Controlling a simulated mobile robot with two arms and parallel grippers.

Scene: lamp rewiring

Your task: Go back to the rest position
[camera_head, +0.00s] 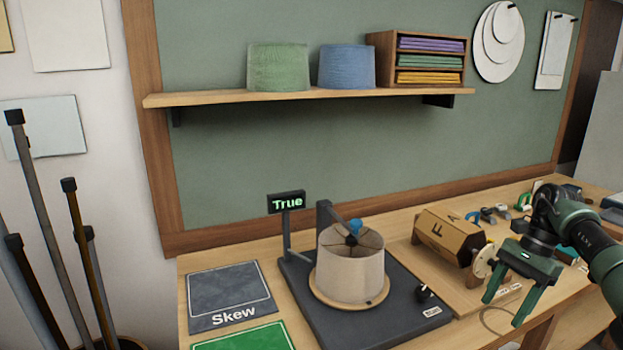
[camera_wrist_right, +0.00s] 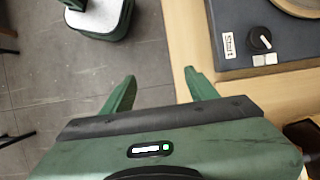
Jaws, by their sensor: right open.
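My right gripper (camera_head: 508,303) is open and empty at the right of the head view, over the workbench's front edge. Its two green fingers also show in the right wrist view (camera_wrist_right: 160,88), spread apart with floor and bench edge beyond them. My left gripper is not in view. A beige lampshade (camera_head: 350,270) stands on a round wooden disc on the dark test base (camera_head: 395,312), left of my right gripper and apart from it. A sign reading "True" (camera_head: 286,202) stands behind the shade. The base's black knob (camera_wrist_right: 260,40) shows in the right wrist view.
A grey "Skew" mat (camera_head: 229,297) and a green mat (camera_head: 245,339) lie at left. The shelf (camera_head: 220,97) holds a green shade (camera_head: 278,68) and a blue shade (camera_head: 346,67). Poles stand at far left.

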